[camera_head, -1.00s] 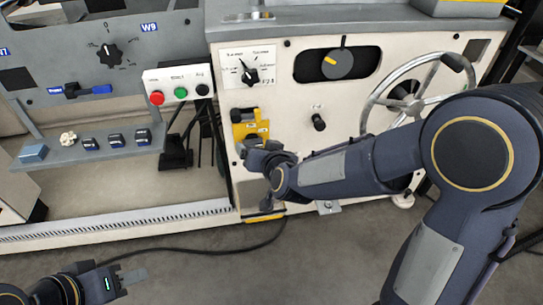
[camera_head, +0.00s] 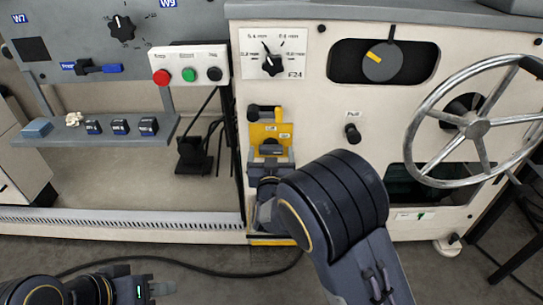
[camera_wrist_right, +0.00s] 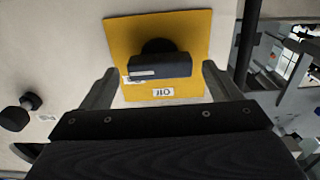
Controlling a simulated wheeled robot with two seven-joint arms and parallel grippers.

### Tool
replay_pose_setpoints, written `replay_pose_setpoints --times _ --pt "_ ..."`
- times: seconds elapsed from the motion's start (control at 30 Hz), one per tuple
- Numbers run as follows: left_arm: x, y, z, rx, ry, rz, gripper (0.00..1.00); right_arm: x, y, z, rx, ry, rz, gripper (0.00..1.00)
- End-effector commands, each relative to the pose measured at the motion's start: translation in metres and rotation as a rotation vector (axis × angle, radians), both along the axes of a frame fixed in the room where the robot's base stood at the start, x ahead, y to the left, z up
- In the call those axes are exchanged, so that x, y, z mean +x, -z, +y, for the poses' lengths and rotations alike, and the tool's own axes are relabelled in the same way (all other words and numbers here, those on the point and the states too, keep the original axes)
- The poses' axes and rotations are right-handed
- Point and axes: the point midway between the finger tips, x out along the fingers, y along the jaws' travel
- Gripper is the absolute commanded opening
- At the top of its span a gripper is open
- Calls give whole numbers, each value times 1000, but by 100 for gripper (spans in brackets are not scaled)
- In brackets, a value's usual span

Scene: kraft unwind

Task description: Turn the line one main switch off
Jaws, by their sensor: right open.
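A yellow switch plate (camera_head: 284,131) is on the cream machine front, with a black rotary handle (camera_head: 265,112) near its top. A second dark bar sits lower, close to my right gripper (camera_head: 271,155). In the right wrist view, a black bar handle (camera_wrist_right: 160,67) lies across a yellow plate (camera_wrist_right: 191,28), above a small white label I cannot read surely. The open fingers of my right gripper (camera_wrist_right: 158,70) stand on either side of that handle, apart from it. My left gripper (camera_head: 158,290) is low at the left, away from the panel, its jaws unclear.
A box with red, green and black buttons (camera_head: 188,63) is left of the plate. A selector dial (camera_head: 272,64) is above it. A black pull knob (camera_head: 352,134) and a steel handwheel (camera_head: 474,127) are to the right. A cable (camera_head: 190,268) lies on the floor.

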Motion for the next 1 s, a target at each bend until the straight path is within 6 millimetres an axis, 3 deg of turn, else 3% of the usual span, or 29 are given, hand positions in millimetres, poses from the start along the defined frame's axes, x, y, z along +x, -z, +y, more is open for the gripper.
replay_pose_setpoints --times 0.37,0.7,1.0 --pt "0 3 0 0 0 0 36 9 0 0 0 -1 1 84" --pt "0 3 0 0 0 0 36 8 0 0 0 -1 1 40" --pt "0 -1 0 0 0 0 36 8 -1 0 -34 -1 1 39"
